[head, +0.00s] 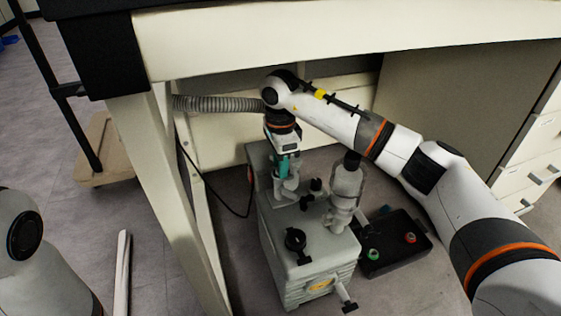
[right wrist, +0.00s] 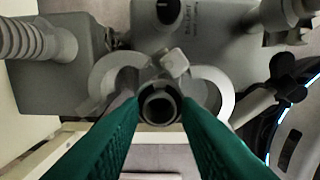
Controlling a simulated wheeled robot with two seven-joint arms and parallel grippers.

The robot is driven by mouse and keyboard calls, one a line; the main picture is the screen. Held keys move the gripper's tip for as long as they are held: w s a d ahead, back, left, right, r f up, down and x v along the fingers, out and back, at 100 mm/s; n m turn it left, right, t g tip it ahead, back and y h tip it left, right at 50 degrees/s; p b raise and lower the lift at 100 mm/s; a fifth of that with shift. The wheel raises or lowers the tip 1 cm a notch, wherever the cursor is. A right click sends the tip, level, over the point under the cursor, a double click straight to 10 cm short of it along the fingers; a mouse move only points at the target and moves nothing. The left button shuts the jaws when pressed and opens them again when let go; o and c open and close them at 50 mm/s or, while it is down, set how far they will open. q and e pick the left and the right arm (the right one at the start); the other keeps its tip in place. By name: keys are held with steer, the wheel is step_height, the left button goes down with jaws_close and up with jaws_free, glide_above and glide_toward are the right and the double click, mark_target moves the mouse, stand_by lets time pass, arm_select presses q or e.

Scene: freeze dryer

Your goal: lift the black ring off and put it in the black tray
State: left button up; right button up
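The black ring (right wrist: 159,104) shows in the right wrist view as a dark round collar with an open middle. It sits between the teal fingertips of my right gripper (right wrist: 160,100), whose inner faces meet its two sides. An opened pale clamp (right wrist: 104,80) spreads on both sides behind it. I cannot tell whether the ring still touches the pump's port. In the head view my right gripper (head: 285,167) points down over the back of the grey pump (head: 305,250), and the ring is hidden. The black tray (head: 388,262) lies on the floor right of the pump. My left gripper is out of view.
A ribbed grey hose (head: 218,103) runs behind my right wrist. A clear glass vessel (head: 347,182) stands on the pump between my gripper and the tray. The tray holds a green (head: 373,255) and a red (head: 410,238) part. The table edge (head: 350,45) hangs above.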

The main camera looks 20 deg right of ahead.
steer(key=shift+c, duration=0.3)
steer(key=c, duration=0.4)
steer(key=shift+r, duration=0.2)
steer(key=shift+r+p, duration=1.15)
steer(key=shift+p, duration=0.2)
steer(key=shift+r+p, duration=0.6)
steer(key=shift+r, duration=0.15)
